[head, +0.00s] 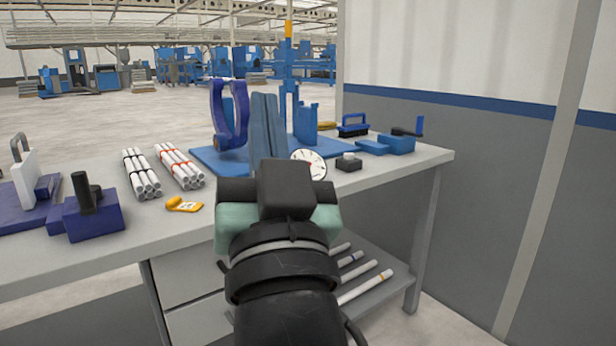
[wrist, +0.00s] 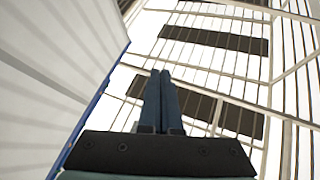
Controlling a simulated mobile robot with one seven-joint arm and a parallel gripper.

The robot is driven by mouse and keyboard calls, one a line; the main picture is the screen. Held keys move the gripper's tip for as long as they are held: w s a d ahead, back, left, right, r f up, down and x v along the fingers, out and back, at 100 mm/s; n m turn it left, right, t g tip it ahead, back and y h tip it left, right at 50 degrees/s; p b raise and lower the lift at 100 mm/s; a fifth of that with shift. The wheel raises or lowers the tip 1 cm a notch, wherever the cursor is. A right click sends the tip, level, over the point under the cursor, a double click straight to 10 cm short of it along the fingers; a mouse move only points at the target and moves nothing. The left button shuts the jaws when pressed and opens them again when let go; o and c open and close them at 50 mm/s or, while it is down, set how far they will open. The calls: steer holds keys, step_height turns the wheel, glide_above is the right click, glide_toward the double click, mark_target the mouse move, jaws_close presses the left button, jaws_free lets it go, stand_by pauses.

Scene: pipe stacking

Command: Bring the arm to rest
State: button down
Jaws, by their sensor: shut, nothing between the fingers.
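My gripper (head: 264,100) is raised in front of the workbench in the head view, its two blue-grey fingers pointing up. The fingers are together with nothing between them. In the wrist view my gripper (wrist: 160,73) also shows shut and empty, with the ceiling beyond it. My arm hides part of the bench's front edge and of the shelf below.
The workbench (head: 230,195) holds two bundles of white pipes, one with black bands (head: 142,174) and one with red bands (head: 179,167). A blue fixture (head: 229,115) stands behind my gripper. Loose pipes (head: 365,287) lie on the lower shelf. A wall (head: 480,150) rises at right.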

steer(key=s+d+r+t+h+p, duration=0.25)
steer(key=s+d+r+h, duration=0.2)
steer(key=s+r, duration=0.55)
step_height(320, 180, up, 37)
steer(key=p, duration=3.6)
steer(key=shift+w+a+r+t+p, duration=0.15)
steer(key=shift+w+a+t+p, duration=0.15)
steer(key=shift+w+a+t, duration=0.1)
